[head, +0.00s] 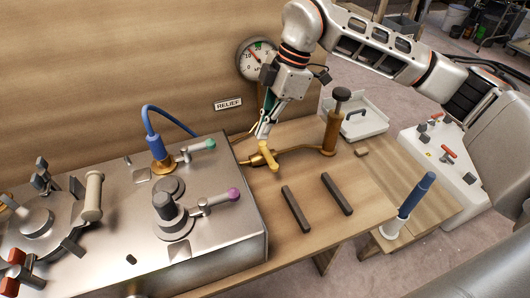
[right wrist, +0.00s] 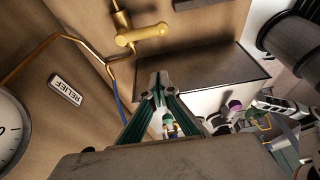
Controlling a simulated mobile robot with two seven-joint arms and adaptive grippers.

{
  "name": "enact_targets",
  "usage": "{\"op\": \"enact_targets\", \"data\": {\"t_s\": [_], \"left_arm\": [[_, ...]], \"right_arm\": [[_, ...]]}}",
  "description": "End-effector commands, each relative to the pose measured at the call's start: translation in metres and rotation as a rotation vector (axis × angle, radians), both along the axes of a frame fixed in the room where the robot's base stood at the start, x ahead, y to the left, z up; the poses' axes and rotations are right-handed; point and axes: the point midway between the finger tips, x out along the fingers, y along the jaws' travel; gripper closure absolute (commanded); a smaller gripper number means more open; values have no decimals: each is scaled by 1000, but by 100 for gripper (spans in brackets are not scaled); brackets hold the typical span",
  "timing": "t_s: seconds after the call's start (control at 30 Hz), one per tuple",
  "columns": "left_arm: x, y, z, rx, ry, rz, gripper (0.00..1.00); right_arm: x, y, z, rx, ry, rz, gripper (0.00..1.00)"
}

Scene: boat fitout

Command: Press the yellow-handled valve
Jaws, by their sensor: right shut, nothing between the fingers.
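The yellow-handled valve (head: 264,158) is a brass-yellow body with a stubby bar handle, on a pipe near the wall at the right end of the metal counter. It also shows at the top of the right wrist view (right wrist: 143,35). My right gripper (head: 262,137) is shut and empty, pointing down just above the valve in the head view. In the right wrist view its fingertips (right wrist: 157,78) meet below the valve in the picture, with a visible gap. My left gripper is not in view.
A RELIEF label (head: 228,104) and a pressure gauge (head: 254,59) are on the wall behind. A brass hand pump (head: 332,130) stands right of the valve. Two dark bars (head: 296,209) lie in front. A purple-knobbed lever (head: 215,201) is on the metal counter.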

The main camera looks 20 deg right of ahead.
Motion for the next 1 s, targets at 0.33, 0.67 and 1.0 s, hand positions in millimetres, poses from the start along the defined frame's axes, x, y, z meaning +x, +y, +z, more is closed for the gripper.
{"op": "enact_targets", "data": {"t_s": [0.33,0.67,1.0], "left_arm": [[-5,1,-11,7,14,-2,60],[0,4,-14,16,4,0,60],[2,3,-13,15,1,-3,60]], "right_arm": [[-2,15,-44,0,8,3,100],[-2,32,-100,0,5,-2,100],[0,-3,-102,0,1,-1,100]]}}
